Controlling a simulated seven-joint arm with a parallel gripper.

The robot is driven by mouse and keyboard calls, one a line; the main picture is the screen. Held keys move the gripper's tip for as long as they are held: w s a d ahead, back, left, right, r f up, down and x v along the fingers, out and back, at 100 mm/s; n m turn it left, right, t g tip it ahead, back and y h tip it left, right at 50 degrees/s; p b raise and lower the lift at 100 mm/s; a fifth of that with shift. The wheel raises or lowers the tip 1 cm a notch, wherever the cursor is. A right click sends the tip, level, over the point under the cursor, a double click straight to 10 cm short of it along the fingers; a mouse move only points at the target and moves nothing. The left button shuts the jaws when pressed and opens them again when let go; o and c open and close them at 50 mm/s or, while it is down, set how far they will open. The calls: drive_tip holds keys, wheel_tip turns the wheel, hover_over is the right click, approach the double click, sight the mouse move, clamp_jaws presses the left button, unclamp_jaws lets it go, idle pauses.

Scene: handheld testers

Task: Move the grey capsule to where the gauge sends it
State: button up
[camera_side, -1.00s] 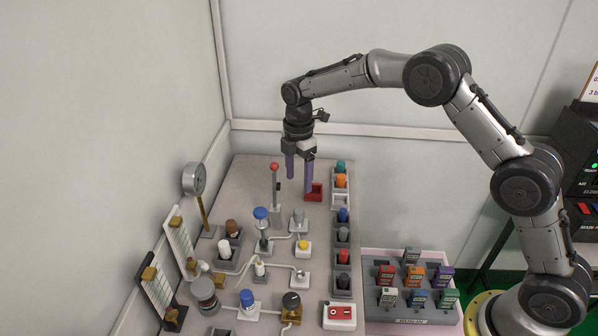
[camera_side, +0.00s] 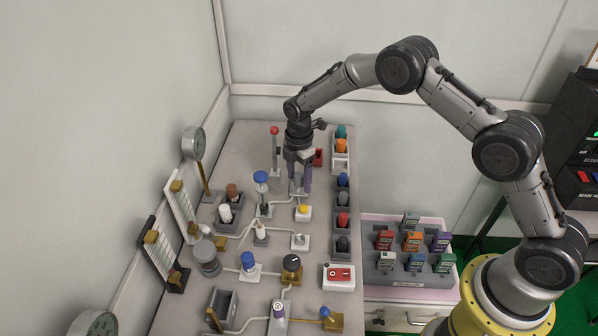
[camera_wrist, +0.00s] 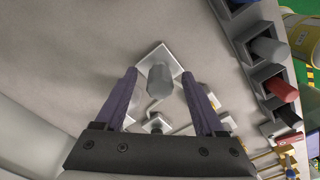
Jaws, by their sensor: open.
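A grey capsule (camera_wrist: 160,80) stands on a small white square base (camera_wrist: 176,59), seen in the wrist view between and ahead of my fingers. In the side view my gripper (camera_side: 299,188) points down over this base, and its purple fingers mostly hide the capsule. In the wrist view my gripper (camera_wrist: 160,78) is open, with a gap on both sides of the capsule. Another greyish capsule (camera_side: 342,199) sits in the right-hand rack. A round gauge (camera_side: 194,142) stands on a brass post at the left; its reading is too small to tell. Another dial (camera_side: 94,324) shows at the lower left.
The right-hand rack holds blue (camera_side: 342,180), red (camera_side: 342,219) and dark capsules. Teal and orange (camera_side: 341,146) ones stand behind. A red holder (camera_side: 318,157) is near my gripper. A red-topped post (camera_side: 275,131) and blue-topped valve (camera_side: 261,177) rise close on the left.

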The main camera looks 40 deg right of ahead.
clamp_jaws()
idle(0.7)
idle(1.2)
